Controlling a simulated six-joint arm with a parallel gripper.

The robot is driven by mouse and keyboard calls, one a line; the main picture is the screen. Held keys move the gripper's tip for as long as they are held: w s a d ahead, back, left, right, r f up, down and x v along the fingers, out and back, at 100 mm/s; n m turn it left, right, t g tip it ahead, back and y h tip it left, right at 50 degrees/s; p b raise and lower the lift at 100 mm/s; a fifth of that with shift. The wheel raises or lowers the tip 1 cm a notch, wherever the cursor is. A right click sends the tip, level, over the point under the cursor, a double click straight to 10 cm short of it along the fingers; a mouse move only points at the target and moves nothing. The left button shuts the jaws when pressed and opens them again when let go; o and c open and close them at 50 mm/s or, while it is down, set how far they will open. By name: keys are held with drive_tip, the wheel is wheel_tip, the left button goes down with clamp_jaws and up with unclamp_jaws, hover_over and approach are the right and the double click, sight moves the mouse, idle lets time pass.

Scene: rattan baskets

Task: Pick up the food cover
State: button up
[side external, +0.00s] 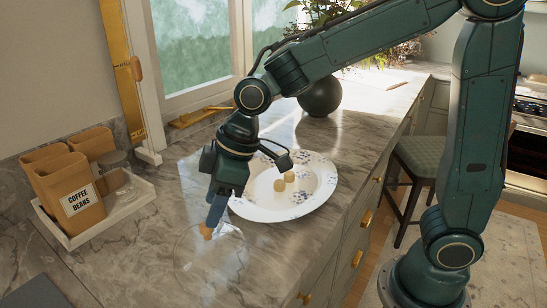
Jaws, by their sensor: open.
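The food cover (208,262) is a clear glass dome with a small wooden knob (206,232). It stands on the marble counter, in front of the plate and to its left, and its outline is faint. My gripper (213,218) points down just above the cover, with its fingers at the knob. The jaws are open. I cannot tell from this view whether the fingers touch the knob or straddle it.
A white plate (262,211) with blue flowers and small round food (280,185) lies just behind my gripper. A white tray (70,242) with coffee bags (72,197) and a glass jar stands at left. A dark round vase (321,96) stands behind. The counter's edge is at right.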

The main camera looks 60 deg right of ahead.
sight(210, 245)
drive_tip(key=shift+x, duration=2.15)
clamp_jaws()
